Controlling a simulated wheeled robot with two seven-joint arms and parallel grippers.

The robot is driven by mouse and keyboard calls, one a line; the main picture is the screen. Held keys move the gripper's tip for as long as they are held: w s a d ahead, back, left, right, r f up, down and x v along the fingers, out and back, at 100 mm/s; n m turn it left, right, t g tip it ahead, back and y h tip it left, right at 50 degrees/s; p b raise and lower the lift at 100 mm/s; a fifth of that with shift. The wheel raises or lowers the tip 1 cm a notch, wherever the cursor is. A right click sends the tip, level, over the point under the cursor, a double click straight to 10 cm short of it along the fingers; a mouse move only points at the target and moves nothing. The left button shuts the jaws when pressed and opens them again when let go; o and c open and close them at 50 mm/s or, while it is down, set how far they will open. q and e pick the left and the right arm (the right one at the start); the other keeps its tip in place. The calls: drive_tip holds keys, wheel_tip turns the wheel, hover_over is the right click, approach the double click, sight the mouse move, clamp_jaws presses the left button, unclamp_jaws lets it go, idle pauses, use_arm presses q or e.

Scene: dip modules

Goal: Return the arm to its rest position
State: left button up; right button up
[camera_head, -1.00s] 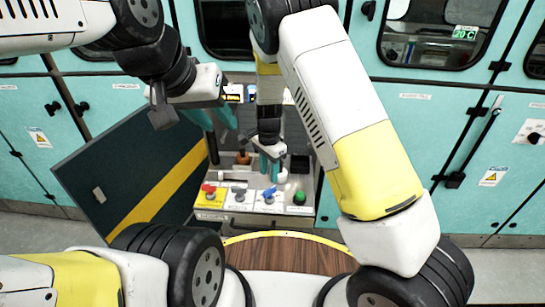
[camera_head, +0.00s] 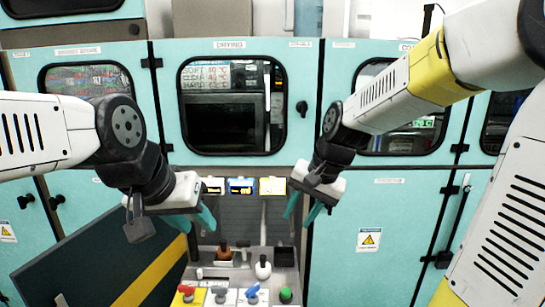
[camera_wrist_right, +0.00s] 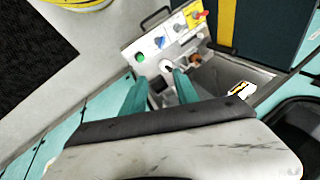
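My right gripper (camera_head: 302,210) is raised at the right of the control panel, in front of the teal cabinet doors. Its two teal fingers stand apart with nothing between them. In the right wrist view the open fingers (camera_wrist_right: 160,78) point toward the panel, with a gap to it. My left gripper (camera_head: 196,219) hangs at the left of the panel, above the dark open door. Its teal fingers look parted and hold nothing that I can see.
The control panel (camera_head: 207,272) carries a brown-handled lever (camera_head: 224,251), a white knob (camera_head: 263,267) and a row of coloured switches, including a green button (camera_head: 286,295). A dark open door (camera_head: 88,272) with a yellow stripe juts out at left. Cabinets (camera_head: 385,245) wall off the back.

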drive_tip(key=s+d+r+n+t, duration=0.1)
drive_tip(key=s+d+r+n, duration=0.1)
drive_tip(key=s, duration=0.4)
drive_tip(key=s+d+r+n+t+h, duration=0.1)
drive_tip(key=s+d+r+n+t, duration=0.1)
drive_tip(key=s+d+r, duration=0.2)
drive_tip(key=shift+s+d, duration=0.95)
drive_tip(key=shift+s, duration=0.2)
drive_tip(key=shift+r, duration=0.1)
